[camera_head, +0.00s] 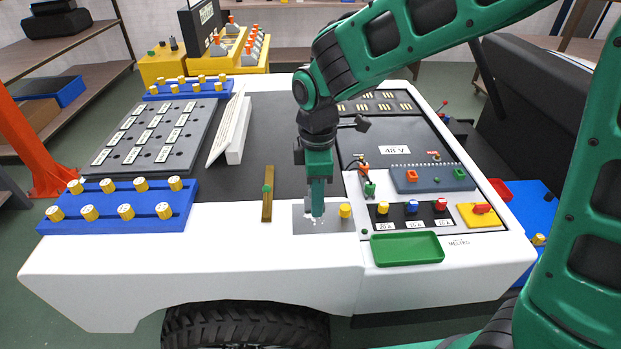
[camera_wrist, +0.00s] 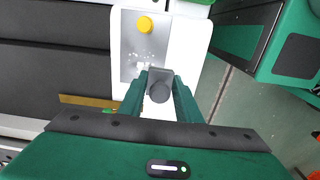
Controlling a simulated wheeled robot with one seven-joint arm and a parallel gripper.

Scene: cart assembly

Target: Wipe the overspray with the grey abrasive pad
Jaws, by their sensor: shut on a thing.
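My gripper (camera_head: 317,212) points down over a grey metal plate (camera_head: 330,228) at the front edge of the white cart. In the wrist view my gripper (camera_wrist: 158,95) is shut on the grey abrasive pad (camera_wrist: 159,74), which has a dark round grip. White overspray specks (camera_wrist: 140,61) lie on the plate beside the pad, and some show below the fingers in the head view (camera_head: 313,221). The fingers hide much of the pad in the head view. I cannot tell whether the pad touches the plate.
A yellow knob (camera_head: 345,210) stands on the plate, right of my gripper. A brass bar (camera_head: 267,195) lies to the left. A green tray (camera_head: 407,249) and a control panel (camera_head: 432,179) are to the right. A blue rack with yellow-topped pegs (camera_head: 119,210) stands at the left.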

